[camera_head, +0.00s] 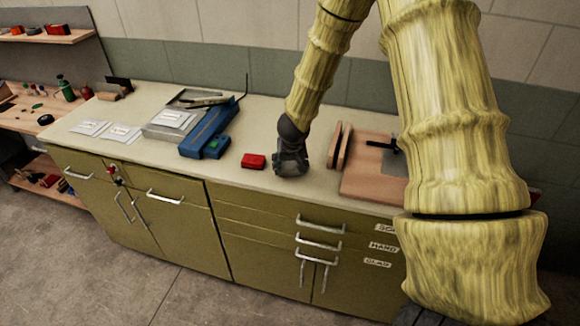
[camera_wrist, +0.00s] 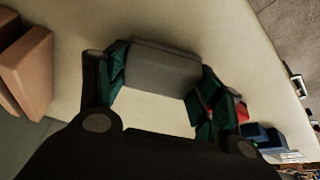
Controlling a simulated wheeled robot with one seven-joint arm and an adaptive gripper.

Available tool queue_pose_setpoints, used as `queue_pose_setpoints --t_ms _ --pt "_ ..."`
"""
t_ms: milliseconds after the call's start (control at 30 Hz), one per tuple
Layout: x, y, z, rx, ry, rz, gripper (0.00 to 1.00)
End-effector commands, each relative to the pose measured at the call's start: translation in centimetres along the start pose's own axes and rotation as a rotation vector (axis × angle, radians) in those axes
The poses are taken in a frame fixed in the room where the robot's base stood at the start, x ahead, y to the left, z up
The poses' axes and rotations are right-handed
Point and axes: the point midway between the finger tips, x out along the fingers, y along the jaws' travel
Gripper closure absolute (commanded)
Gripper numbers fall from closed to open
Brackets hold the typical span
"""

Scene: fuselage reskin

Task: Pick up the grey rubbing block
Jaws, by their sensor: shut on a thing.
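The grey rubbing block (camera_wrist: 155,68) shows in the wrist view between the two fingers of my gripper (camera_wrist: 158,85). The dark green finger pads are at its left and right ends, and my gripper is shut on it. In the head view my gripper (camera_head: 291,165) is low over the pale worktop, right of a red block. The grey block cannot be made out clearly there, as the dark gripper covers it. I cannot tell whether the block touches the worktop.
A red block (camera_head: 253,161) lies just left of my gripper. A blue tool (camera_head: 208,130) and a grey case (camera_head: 170,128) lie farther left. Wooden pieces (camera_head: 339,147) stand close on the right, beside a brown board (camera_head: 368,182). The worktop's front strip is clear.

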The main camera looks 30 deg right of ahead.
Motion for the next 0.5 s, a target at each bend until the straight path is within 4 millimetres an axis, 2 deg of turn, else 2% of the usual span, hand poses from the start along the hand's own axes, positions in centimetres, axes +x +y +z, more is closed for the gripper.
queue_pose_setpoints --t_ms 400,500 --pt "-2.9 0.0 -1.3 -0.002 0.003 0.002 0.61" --pt "-3.2 -0.1 0.5 0.0 -0.001 -0.001 0.61"
